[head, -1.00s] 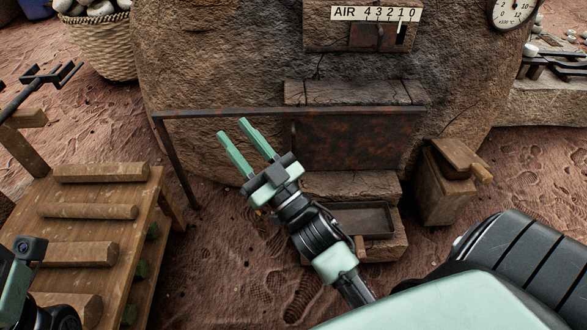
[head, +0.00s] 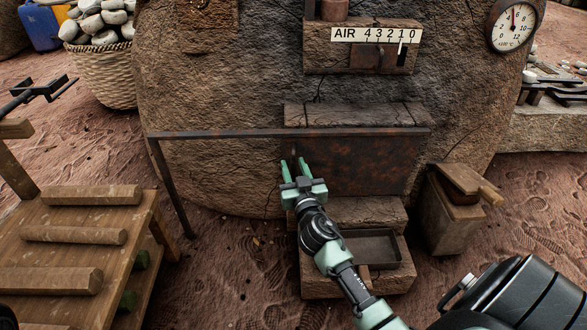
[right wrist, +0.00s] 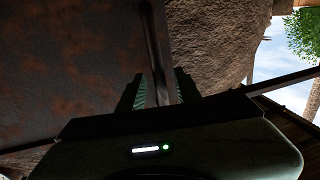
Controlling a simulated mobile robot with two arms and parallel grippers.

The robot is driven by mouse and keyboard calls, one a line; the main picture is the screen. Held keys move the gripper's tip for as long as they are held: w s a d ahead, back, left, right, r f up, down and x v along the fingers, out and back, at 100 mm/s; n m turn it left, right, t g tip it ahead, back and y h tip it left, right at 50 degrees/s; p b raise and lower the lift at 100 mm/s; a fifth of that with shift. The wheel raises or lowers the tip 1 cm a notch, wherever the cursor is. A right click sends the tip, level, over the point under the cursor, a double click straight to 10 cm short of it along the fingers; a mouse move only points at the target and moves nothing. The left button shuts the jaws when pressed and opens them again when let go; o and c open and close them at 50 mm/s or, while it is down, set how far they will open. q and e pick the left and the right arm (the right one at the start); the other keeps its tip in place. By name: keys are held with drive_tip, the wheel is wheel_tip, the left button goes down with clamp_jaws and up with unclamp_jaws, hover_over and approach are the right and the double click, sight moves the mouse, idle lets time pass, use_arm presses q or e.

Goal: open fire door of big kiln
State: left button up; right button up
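The big kiln (head: 220,100) is a large brown mud dome. Its fire door (head: 365,165) is a rust-brown metal plate under a stone ledge, and it looks shut. My right gripper (head: 295,168) is at the door's left edge, its two green fingers pointing up. In the right wrist view, the fingers (right wrist: 160,92) stand on either side of a narrow upright metal strip at the edge of the rusty door plate (right wrist: 70,65). The fingers look apart, with small gaps beside the strip; contact cannot be made out. My left gripper is out of view.
A rusty rail (head: 225,134) runs across the kiln front on a leg at left. A wooden rack (head: 85,235) stands at left, a basket of stones (head: 103,60) behind it. A tray (head: 372,248) lies below the door. A wooden box (head: 450,210) stands to the right.

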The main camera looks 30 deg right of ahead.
drive_tip(key=shift+w, duration=0.15)
clamp_jaws()
idle(1.4)
